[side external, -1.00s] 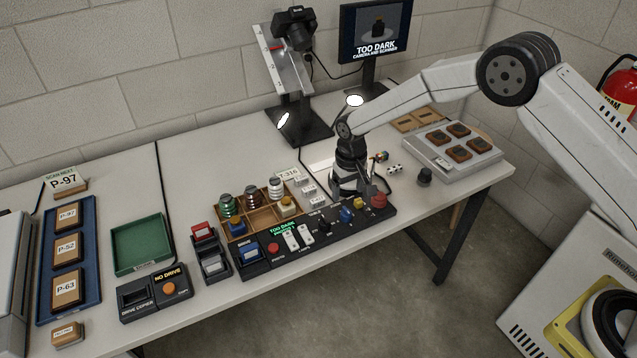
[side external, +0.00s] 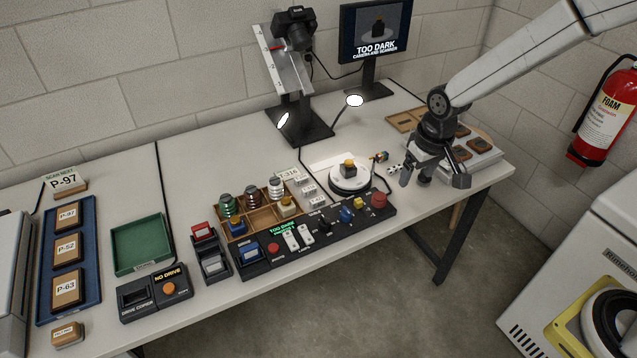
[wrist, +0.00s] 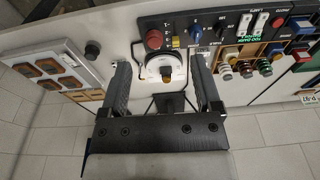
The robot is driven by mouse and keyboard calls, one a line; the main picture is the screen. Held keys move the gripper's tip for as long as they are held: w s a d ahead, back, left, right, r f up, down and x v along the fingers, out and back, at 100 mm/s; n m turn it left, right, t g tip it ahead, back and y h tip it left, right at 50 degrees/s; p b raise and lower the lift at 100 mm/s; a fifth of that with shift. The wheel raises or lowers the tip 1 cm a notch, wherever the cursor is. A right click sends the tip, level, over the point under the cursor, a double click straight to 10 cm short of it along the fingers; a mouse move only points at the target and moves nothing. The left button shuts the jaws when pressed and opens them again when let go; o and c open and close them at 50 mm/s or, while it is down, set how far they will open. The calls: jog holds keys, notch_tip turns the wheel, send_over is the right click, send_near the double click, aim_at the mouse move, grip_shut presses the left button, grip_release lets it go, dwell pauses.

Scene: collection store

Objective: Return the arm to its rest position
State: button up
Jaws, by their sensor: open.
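My gripper (side external: 432,178) is above the right end of the table, in front of the grey tray of brown tiles. Its fingers are spread apart and hold nothing; the wrist view also shows the open fingers (wrist: 163,85). A round white turntable (side external: 349,180) stands on the table to the left of my gripper. A small dark piece with an orange-yellow part (side external: 348,166) stands on the turntable. In the wrist view the turntable (wrist: 150,66) lies beyond the fingertips.
A control panel (side external: 262,254) with switches and a red button (side external: 379,199) runs along the front edge. The grey tray (side external: 487,165) is close behind my gripper. A camera stand (side external: 300,125) and monitor (side external: 375,35) are at the back. The monitor reads TOO DARK.

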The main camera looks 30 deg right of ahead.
jog(key=s+d+r, duration=0.1)
jog(key=s, duration=0.5)
jog(key=s+d+r+t, duration=0.1)
jog(key=s+d, duration=0.1)
jog(key=s, duration=0.5)
jog(key=shift+s+d+r, duration=0.25)
jog(key=shift+s, duration=0.05)
